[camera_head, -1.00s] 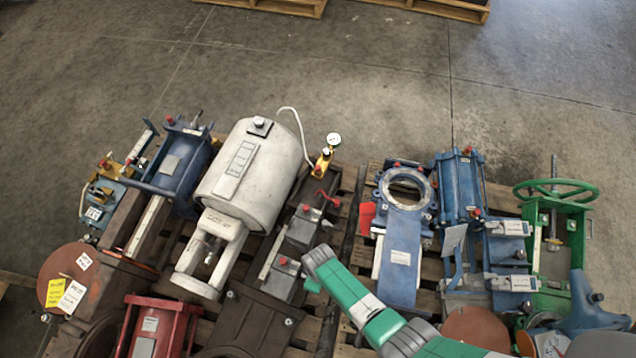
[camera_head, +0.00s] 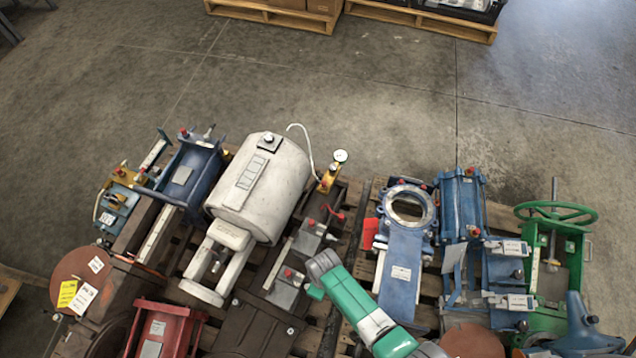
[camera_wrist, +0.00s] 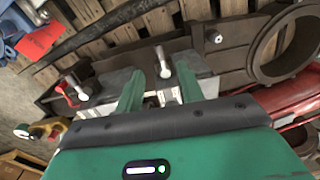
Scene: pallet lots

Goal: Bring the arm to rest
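My green arm shows in the head view, reaching up from the lower edge, with my gripper (camera_head: 318,290) over the gap between the left and right lots. In the wrist view my gripper (camera_wrist: 160,85) has its two green fingers apart, with a visible gap between them. Grey and white metal fittings show beyond and between the fingers. I see nothing clearly held. The exact height of the fingertips above the parts cannot be told.
A white tank (camera_head: 258,190), a blue gate valve (camera_head: 402,270), a green handwheel valve (camera_head: 550,270) and a red frame (camera_head: 165,325) crowd the pallets around the arm. A pressure gauge (camera_head: 341,156) stands up behind. Open concrete floor (camera_head: 330,90) lies beyond, up to far pallets (camera_head: 270,15).

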